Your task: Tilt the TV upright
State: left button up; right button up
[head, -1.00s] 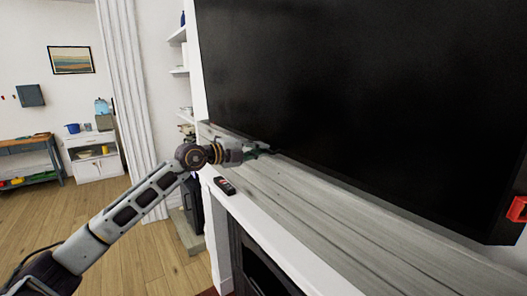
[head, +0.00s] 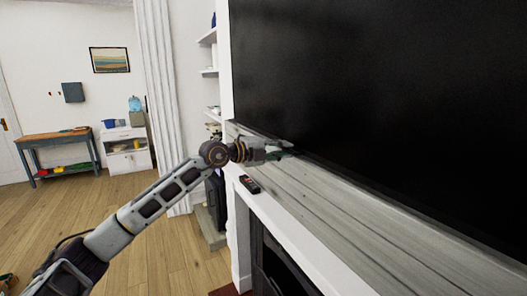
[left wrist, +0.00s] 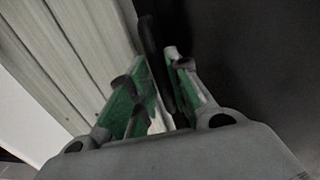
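The TV (head: 390,90) is a large black panel filling the right of the head view, above the grey wooden mantel. It slants in the picture, and I cannot tell its exact tilt. My left gripper (head: 287,150) is at the TV's lower edge, near its left end. In the left wrist view the green-padded fingers (left wrist: 157,62) lie on either side of a dark strip of the TV's edge and appear closed on it. The TV's dark face (left wrist: 250,60) fills the right of that view. My right gripper is not in view.
The fireplace opening (head: 275,260) is below. White shelves (head: 208,72) stand left of the TV. A workbench (head: 55,150) and white cabinet (head: 127,150) are far left, across open floor.

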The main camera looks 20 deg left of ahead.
pick_arm(q)
jog(key=v, duration=1.2)
dwell(0.8)
dwell(0.8)
